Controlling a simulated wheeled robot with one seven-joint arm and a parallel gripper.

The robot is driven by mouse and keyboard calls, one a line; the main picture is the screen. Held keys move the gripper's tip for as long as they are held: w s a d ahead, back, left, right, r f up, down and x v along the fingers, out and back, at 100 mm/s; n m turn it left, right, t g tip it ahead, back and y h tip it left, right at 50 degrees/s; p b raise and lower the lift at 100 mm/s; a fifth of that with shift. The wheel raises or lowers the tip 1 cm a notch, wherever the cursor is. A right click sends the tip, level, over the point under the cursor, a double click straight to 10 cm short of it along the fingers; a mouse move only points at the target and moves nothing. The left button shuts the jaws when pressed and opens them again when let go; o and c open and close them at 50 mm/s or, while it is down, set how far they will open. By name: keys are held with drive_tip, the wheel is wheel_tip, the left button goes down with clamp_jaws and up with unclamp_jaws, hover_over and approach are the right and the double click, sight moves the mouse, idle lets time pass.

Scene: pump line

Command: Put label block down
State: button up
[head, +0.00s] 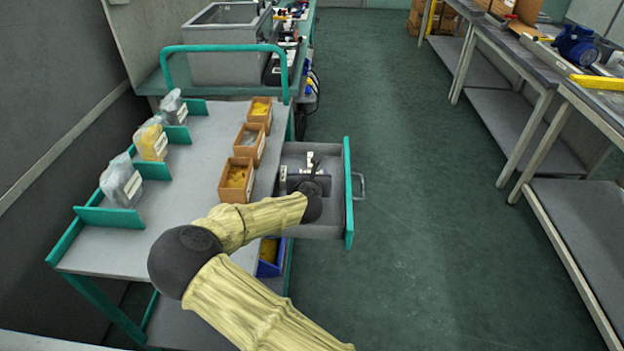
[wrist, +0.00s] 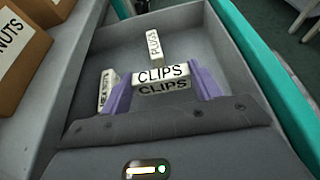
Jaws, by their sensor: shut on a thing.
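A white label block reading CLIPS on two faces (wrist: 163,79) sits between the two purple fingers of my gripper (wrist: 160,84) in the wrist view. My gripper is shut on it, inside the open grey drawer (head: 322,231). A second white block, reading something like PLUGS (wrist: 154,46), lies past it in the drawer. A third white block (wrist: 107,90), its lettering turned sideways and hard to read, is just left of the left finger. In the head view my gripper (head: 308,182) is over the drawer and partly hides it. Whether the held block touches the drawer floor, I cannot tell.
The drawer's teal front (head: 348,195) has a handle on its right. Cardboard bins (head: 237,180) stand on the cart top beside the drawer; one reads NUTS in the wrist view (wrist: 15,60). Bagged parts (head: 121,182) stand at the left. The floor to the right is clear.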

drive_tip(key=shift+d+f, duration=0.15)
drive_tip(key=shift+f, duration=0.5)
drive_tip(key=o, duration=0.9)
drive_tip(key=shift+w+f, duration=0.1)
drive_tip(key=shift+o, duration=0.2)
drive_tip(key=p+v, duration=0.1)
drive_tip(key=v, duration=1.1)
drive_tip(key=shift+r, duration=0.2)
